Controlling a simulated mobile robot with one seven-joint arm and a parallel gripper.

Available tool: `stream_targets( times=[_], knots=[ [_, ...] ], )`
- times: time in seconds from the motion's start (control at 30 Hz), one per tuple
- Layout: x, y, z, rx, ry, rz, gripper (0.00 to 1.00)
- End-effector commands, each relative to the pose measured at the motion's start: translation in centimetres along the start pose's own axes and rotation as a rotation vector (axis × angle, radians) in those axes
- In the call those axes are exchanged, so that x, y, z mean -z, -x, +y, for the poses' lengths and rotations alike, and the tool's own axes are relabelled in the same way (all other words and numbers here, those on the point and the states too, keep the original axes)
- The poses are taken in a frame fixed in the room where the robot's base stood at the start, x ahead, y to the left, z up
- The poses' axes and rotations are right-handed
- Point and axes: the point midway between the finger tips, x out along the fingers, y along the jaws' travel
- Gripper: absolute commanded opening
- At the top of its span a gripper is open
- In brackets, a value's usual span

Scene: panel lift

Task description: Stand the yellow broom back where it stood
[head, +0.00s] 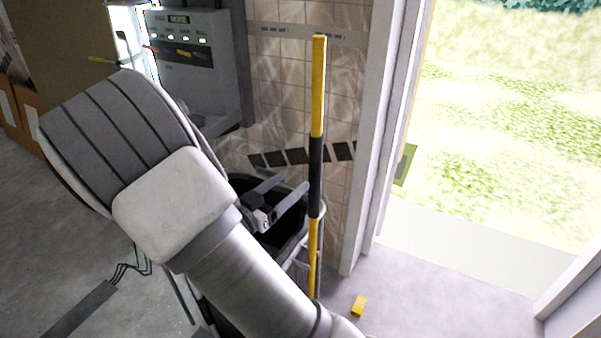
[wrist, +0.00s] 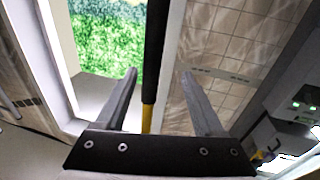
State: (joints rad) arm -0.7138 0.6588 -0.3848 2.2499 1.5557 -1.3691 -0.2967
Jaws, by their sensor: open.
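The yellow broom (head: 317,95) stands nearly upright in front of the tiled wall, beside the door frame. Its pole is yellow with a black middle section; its lower end is hidden behind my arm. My gripper (head: 293,182) is open and empty, with its fingertips close to the left of the black section. In the wrist view the broom's black section (wrist: 156,45) and yellow part (wrist: 147,118) show between the two spread fingers (wrist: 160,75). Whether the pole is inside the jaws or just past the tips I cannot tell.
A black bin (head: 240,186) stands behind my gripper. A grey panel box (head: 190,60) with green lights hangs at the upper left. A small yellow block (head: 359,305) lies on the floor near the door frame (head: 372,140). The doorway to the right opens onto grass (head: 500,140).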

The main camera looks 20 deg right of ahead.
Motion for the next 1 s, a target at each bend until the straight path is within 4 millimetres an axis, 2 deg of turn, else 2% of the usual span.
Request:
stream_targets(
  times=[0.17,0.37,0.5,0.63,0.73,0.83,1.0],
  knots=[
    [0.0,0.5,-0.6,0.031,-0.025,-0.048,0.70],
    [0.0,0.1,-4.4,0.242,-0.148,-0.308,0.70],
    [1.7,1.7,-7.3,0.456,-0.225,-0.505,0.70],
    [4.2,4.2,-8.6,0.654,-0.253,-0.652,0.70],
    [6.4,6.5,-8.3,0.802,-0.239,-0.740,0.70],
    [8.4,8.9,-7.0,0.934,-0.192,-0.809,0.70],
    [10.7,12.6,-2.5,1.103,-0.038,-0.885,0.70]
  ],
)
